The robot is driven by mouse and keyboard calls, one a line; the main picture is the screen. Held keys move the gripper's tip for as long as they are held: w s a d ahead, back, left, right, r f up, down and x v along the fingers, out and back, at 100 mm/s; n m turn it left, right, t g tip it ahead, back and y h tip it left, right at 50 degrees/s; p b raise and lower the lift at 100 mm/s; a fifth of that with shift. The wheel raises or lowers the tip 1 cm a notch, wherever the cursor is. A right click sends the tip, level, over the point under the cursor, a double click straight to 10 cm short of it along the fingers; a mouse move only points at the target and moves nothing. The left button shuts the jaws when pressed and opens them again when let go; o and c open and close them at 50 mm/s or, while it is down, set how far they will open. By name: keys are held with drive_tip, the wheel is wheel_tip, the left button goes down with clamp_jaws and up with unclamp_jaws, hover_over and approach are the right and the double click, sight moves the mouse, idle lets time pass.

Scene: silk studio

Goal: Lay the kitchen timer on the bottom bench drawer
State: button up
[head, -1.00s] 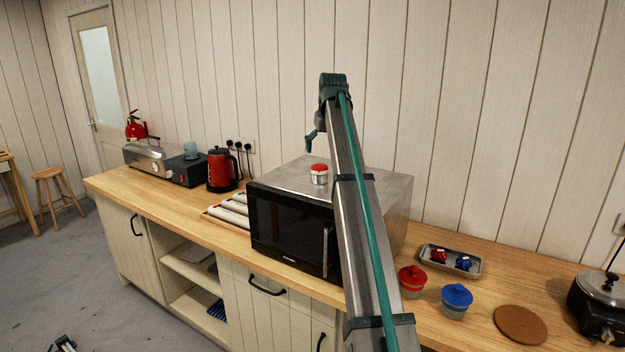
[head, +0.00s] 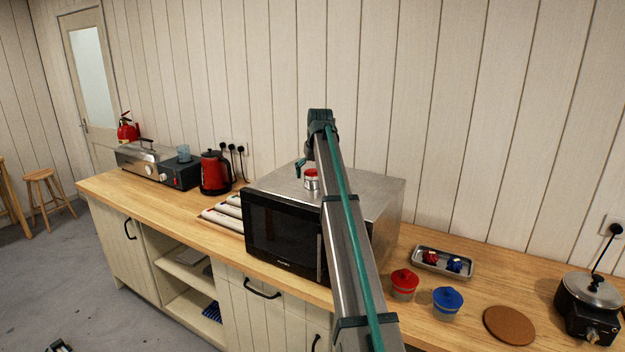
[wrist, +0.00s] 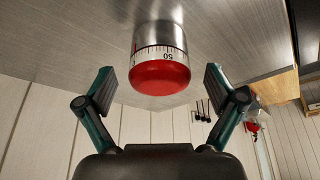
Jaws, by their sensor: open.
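The kitchen timer (head: 311,180) has a red top, a white dial band and a metal base. It stands upright on top of the microwave (head: 288,232). In the wrist view the timer (wrist: 160,70) is between and just beyond the fingers of my gripper (wrist: 160,88), with a gap on each side. My gripper is open and empty; in the head view it is partly hidden behind my arm, close to the timer. The bench drawers show as fronts with black handles, such as one front (head: 250,293) below the microwave. The bottom drawer cannot be made out, as my arm covers part of the bench front.
A red kettle (head: 214,173) and a toaster-like appliance (head: 150,163) stand left of the microwave. Red (head: 404,285) and blue (head: 447,304) lidded pots, a metal tray (head: 443,262), a cork mat (head: 509,325) and a cooker (head: 590,304) stand to the right. Open shelves (head: 185,270) sit under the counter.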

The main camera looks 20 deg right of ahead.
drive_tip(key=shift+x, duration=1.05)
drive_tip(key=c, duration=1.4)
drive_tip(key=shift+c, duration=0.5)
drive_tip(key=shift+r, duration=0.1)
